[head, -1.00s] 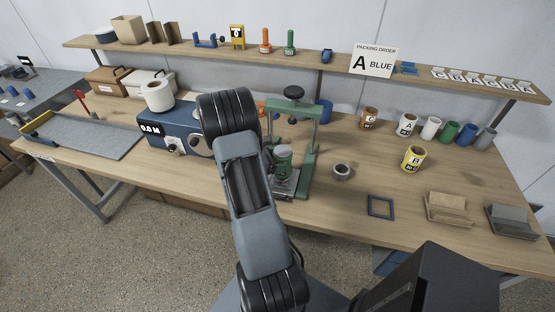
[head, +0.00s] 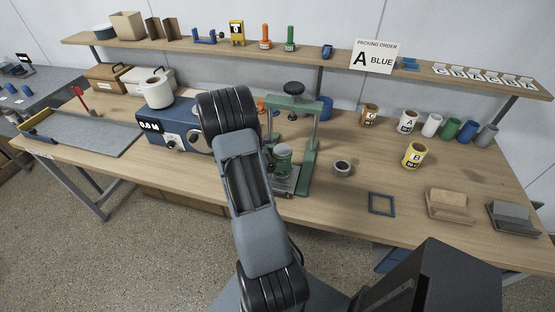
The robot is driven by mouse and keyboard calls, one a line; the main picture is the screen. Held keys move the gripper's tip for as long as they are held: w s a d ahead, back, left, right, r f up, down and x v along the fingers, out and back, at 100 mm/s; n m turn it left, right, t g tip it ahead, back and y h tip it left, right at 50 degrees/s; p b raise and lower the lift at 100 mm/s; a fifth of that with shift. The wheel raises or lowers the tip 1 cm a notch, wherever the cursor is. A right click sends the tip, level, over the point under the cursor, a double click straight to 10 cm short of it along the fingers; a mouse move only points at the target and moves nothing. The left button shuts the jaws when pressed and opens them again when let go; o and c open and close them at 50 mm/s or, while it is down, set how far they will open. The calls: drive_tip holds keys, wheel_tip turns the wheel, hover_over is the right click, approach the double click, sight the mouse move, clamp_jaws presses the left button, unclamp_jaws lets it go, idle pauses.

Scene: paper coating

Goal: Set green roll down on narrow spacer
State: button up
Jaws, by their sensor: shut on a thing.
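A green roll (head: 283,161) with a pale band shows upright inside the green press frame (head: 309,150), just right of my arm. It is over the grey press base (head: 284,186); I cannot tell whether it touches it. Another green roll (head: 449,131) stands in the row at the back right. No part is clearly recognisable as the narrow spacer; a short grey ring (head: 342,168) lies on the table right of the press. My gripper does not show; my arm links cover the area left of the press.
A blue machine (head: 175,129) with a white roll (head: 156,93) stands left of my arm. A yellow roll (head: 414,155), a dark square frame (head: 381,204) and two holders (head: 450,206) are on the right. A shelf (head: 340,66) runs along the back. Table between ring and frame is clear.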

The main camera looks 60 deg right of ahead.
drive_tip(key=o, duration=1)
drive_tip(key=b+v, duration=0.2)
drive_tip(key=v, duration=1.2)
